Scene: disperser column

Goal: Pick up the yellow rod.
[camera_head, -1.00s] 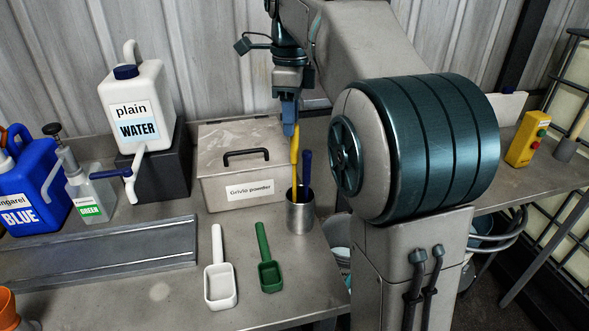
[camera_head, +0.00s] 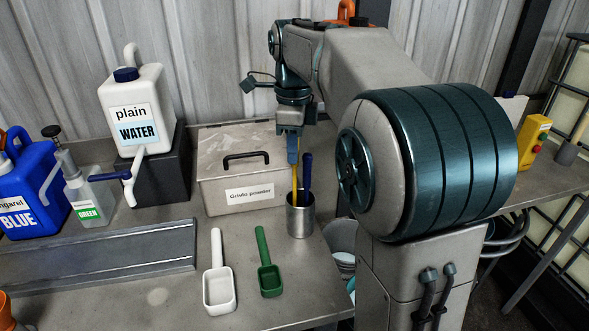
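The yellow rod (camera_head: 295,184) stands upright in a metal cup (camera_head: 300,217) on the bench, beside a dark blue rod (camera_head: 307,170). My gripper (camera_head: 293,155) points down over the cup, with its fingers at the upper part of the yellow rod. The fingers hide the rod's top end. I see the fingers edge-on, so I cannot tell whether they are closed on the rod or around it with a gap.
A lidded grey box labelled "Grivlo powder" (camera_head: 245,190) stands close left of the cup. A white scoop (camera_head: 219,287) and a green scoop (camera_head: 270,280) lie in front. A water canister (camera_head: 140,105) and a blue jug (camera_head: 30,200) stand at left.

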